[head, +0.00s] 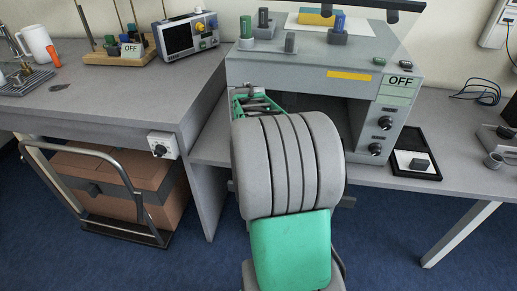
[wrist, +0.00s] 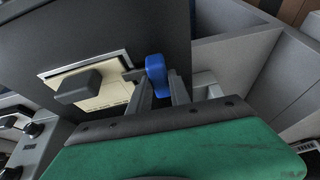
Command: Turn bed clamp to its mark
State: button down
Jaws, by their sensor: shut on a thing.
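In the wrist view, a rounded blue handle (wrist: 156,72) stands between the tips of my gripper (wrist: 160,88). It looks to be the bed clamp's handle, but I cannot be sure. The grey fingers are shut on it. The clamp's pivot and its mark cannot be made out. In the head view my grey and green arm reaches to the front of the grey test machine (head: 345,62) and hides the handle and the fingertips.
A black tray (head: 437,170) with a pale pad and dark block lies right of my arm; the pad (wrist: 104,96) also shows in the wrist view. The machine bears an OFF label (head: 400,81) and dark knobs. A trolley with a brown box (head: 115,180) stands under the left bench.

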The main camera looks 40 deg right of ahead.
jog(key=c, duration=1.2)
grip_release()
jog(key=v, duration=0.7)
jog(key=shift+r, duration=0.35)
jog(key=shift+s+a, duration=0.15)
